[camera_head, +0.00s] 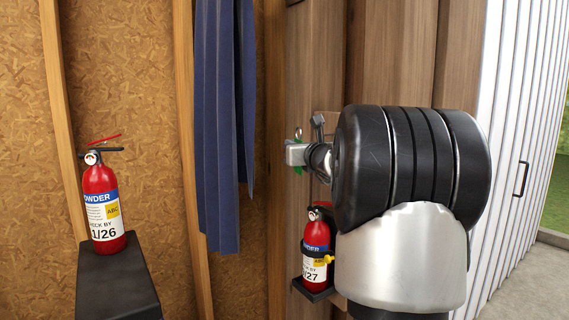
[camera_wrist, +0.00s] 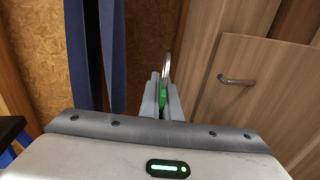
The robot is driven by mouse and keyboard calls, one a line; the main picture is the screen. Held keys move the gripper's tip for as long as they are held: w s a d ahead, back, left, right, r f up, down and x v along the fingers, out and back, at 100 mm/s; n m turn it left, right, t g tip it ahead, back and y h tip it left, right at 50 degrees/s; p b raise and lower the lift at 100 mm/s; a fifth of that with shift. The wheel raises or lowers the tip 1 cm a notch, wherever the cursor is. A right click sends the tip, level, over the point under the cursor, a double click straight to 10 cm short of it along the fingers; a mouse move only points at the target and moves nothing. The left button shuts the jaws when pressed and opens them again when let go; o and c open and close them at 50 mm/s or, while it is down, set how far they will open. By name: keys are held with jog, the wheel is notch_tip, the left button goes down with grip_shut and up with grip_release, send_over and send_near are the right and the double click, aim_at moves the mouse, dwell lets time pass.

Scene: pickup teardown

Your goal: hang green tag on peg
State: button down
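My gripper (camera_head: 296,154) is at the middle of the head view, in front of the wood-panelled wall. It is shut on the green tag (camera_head: 298,168), and its fingers hide part of the tag. In the wrist view the green tag (camera_wrist: 163,98) shows between the fingertips (camera_wrist: 161,92), with its metal loop (camera_wrist: 167,66) standing up above them. The grey metal peg (camera_wrist: 238,80) sticks out from a wooden board to the right of the tag, apart from it. In the head view the peg (camera_head: 318,121) shows just right of and above the fingers, partly beside my arm.
A red extinguisher (camera_head: 316,236) sits in a wall bracket below my gripper. Another extinguisher (camera_head: 102,200) stands on a dark ledge (camera_head: 115,280) at left. A blue cloth (camera_head: 222,110) hangs left of my gripper. The wooden board (camera_wrist: 265,105) is close on the right.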

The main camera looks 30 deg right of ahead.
jog(key=d+f+p, duration=0.1)
jog(key=d+p, duration=0.3)
jog(key=d, duration=0.4)
jog(key=shift+w+f, duration=0.35)
dwell(0.6)
jog(key=shift+d, duration=0.15)
dwell(0.4)
jog(key=c, duration=1.9)
grip_release()
jog(key=s+a, duration=0.1)
jog(key=s, duration=0.4)
jog(key=s+a+b, duration=0.1)
jog(key=s, duration=0.5)
jog(key=s+a+b, duration=0.1)
jog(key=s, duration=0.5)
jog(key=shift+s+a, duration=0.1)
